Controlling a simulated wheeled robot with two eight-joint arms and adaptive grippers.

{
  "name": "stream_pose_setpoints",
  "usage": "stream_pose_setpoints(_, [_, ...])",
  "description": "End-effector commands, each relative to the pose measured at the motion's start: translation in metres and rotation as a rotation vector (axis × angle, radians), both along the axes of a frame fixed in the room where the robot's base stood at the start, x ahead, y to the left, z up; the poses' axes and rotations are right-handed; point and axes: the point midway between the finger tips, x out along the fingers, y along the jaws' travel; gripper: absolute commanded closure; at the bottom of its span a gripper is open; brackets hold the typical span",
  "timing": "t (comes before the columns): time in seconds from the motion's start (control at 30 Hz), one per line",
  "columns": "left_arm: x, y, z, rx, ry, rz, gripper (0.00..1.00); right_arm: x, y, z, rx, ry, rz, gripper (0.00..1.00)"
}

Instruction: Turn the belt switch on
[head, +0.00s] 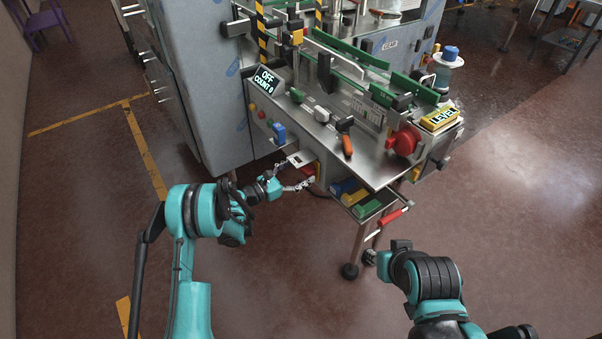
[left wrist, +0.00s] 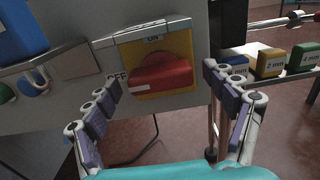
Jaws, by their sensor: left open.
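The belt switch (left wrist: 160,73) is a red rotary knob on a yellow plate, with ON marked above and OFF at its left. Its white mark lies at the left, on the OFF side. My left gripper (left wrist: 161,80) is open, with one finger at each side of the knob, and is not closed on it. In the head view the left gripper (head: 298,174) is at the machine's front, below the tabletop, and the knob's face is hard to make out. My right gripper (head: 370,257) is low at the right, and its fingers are too small to read.
A display (head: 266,81) reads OFF, COUNT 0. A shelf with blue, yellow and green blocks (head: 367,208) and a red handle (head: 391,217) are right of the left gripper. The floor in front is open.

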Motion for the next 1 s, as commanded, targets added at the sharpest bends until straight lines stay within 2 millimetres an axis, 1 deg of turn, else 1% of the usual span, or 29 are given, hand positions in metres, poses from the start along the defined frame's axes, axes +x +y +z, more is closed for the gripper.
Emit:
stream_pose_setpoints(0.23, [0.0011,-0.0015,0.0007,0.001,-0.001,0.000,0.16,0.0000,0.0000,-0.0001,0.000,0.000,0.000,0.70])
stream_pose_setpoints(0.27, [0.0011,-0.0015,0.0007,0.001,-0.001,0.000,0.18,0.0001,0.0000,-0.0001,0.000,0.000,0.000,0.70])
stream_pose_setpoints(0.3, [0.0010,-0.0014,0.0007,0.001,-0.001,0.000,0.29,0.0001,0.0000,-0.0001,0.000,0.000,0.000,0.70])
stream_pose_setpoints(0.37, [0.0010,-0.0014,0.0007,0.001,-0.001,0.000,0.45,0.0001,0.0000,-0.0001,0.000,0.000,0.000,0.70])
stream_pose_setpoints(0.4, [0.0009,-0.0013,0.0007,0.001,-0.001,0.000,0.55,0.0000,0.0000,-0.0001,0.000,0.000,0.000,0.70])
stream_pose_setpoints(0.43, [0.0009,-0.0013,0.0007,0.001,-0.001,0.000,0.63,0.0000,0.0000,-0.0001,0.000,0.000,0.000,0.70])
stream_pose_setpoints(0.47, [0.0009,-0.0013,0.0007,0.001,-0.001,0.000,0.65,0.0000,0.0000,-0.0001,0.000,0.000,0.000,0.70])
stream_pose_setpoints(0.77, [0.0009,-0.0014,0.0006,0.014,-0.019,0.000,0.65,0.0000,0.0000,-0.0001,0.000,0.000,0.000,0.70])
stream_pose_setpoints(1.0, [0.0006,-0.0015,0.0006,0.082,-0.113,0.000,0.65,0.0000,0.0000,-0.0001,0.000,0.000,0.000,0.70])
